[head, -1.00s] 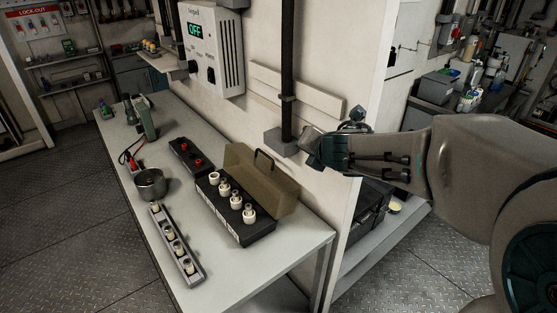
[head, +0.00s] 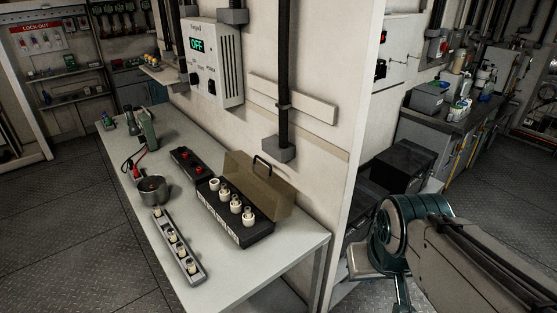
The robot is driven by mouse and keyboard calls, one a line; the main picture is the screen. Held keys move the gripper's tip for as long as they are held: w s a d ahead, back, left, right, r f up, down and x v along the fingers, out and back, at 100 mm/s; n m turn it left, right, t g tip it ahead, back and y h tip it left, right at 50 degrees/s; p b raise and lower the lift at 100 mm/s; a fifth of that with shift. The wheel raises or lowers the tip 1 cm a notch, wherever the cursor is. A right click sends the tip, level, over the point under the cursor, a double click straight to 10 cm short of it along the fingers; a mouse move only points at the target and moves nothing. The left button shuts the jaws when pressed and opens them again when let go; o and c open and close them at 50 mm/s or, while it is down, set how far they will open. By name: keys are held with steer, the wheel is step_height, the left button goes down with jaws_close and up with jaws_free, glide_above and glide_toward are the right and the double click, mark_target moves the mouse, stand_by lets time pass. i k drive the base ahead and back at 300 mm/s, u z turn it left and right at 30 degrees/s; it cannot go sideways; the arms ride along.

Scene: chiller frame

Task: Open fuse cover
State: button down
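The fuse box (head: 236,213) is a black case on the bench, with a row of white fuses standing in it. Its translucent brown fuse cover (head: 262,190) stands raised along the back, tilted towards the wall, with a black handle (head: 262,163) at its top. The fuses are exposed. My gripper (head: 385,270) is at the lower right, beyond the bench's right end and well apart from the cover. Its fingers are not clear from this angle, and I see nothing held.
A wall unit (head: 212,62) reading OFF hangs above the bench (head: 262,264). A metal pot (head: 152,189), a fuse strip (head: 178,247) and a black box with red knobs (head: 188,161) stand left of the fuse box. The wall's end edge (head: 357,150) is near my arm.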

mark_target(275, 185)
steer(key=u, duration=0.2)
steer(key=k, duration=0.2)
steer(key=z, duration=0.6)
steer(key=i, duration=0.55)
steer(key=u, duration=0.65)
steer(key=i, duration=0.4)
steer(key=u, duration=0.5)
